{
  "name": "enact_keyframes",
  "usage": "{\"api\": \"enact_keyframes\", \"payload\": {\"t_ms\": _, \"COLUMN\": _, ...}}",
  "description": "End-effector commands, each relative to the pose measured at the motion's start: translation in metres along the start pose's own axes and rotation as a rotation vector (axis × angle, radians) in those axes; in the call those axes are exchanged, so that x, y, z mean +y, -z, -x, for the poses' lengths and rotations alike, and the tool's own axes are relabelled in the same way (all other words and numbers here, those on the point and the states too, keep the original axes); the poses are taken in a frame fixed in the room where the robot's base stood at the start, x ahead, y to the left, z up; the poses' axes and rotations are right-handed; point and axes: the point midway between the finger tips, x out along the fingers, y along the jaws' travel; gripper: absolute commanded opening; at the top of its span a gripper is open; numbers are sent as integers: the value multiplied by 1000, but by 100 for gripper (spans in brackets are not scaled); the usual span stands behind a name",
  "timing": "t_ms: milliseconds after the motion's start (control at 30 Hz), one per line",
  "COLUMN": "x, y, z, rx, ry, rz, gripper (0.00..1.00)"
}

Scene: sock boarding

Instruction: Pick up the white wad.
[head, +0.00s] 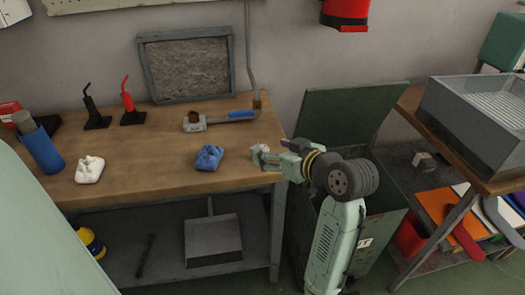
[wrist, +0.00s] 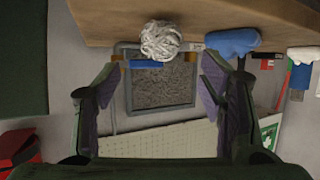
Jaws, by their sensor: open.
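A crumpled white wad (wrist: 160,40) lies on the workbench near its right end. In the wrist view it is centred just beyond my open fingers, not between them. In the head view only a small pale part of this wad (head: 259,149) shows at my gripper's tip. My gripper (head: 269,158) is open and empty, low at the bench's right edge; its two fingers also show wide apart in the wrist view (wrist: 160,80). A second white wad (head: 89,170) lies far left on the bench.
A blue wad (head: 209,157) lies left of my gripper; it also shows in the wrist view (wrist: 232,42). A blue-handled tool (head: 228,117) lies behind. An open green bin (head: 382,218) stands right of the workbench (head: 150,185).

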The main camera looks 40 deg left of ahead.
Motion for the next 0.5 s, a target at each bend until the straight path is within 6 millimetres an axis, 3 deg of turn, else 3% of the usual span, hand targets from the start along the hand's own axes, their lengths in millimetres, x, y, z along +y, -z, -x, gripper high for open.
{"api": "enact_keyframes", "payload": {"t_ms": 500, "x": -2, "y": 2, "z": -56, "rx": 1, "ry": 1, "rz": 2, "gripper": 64}}
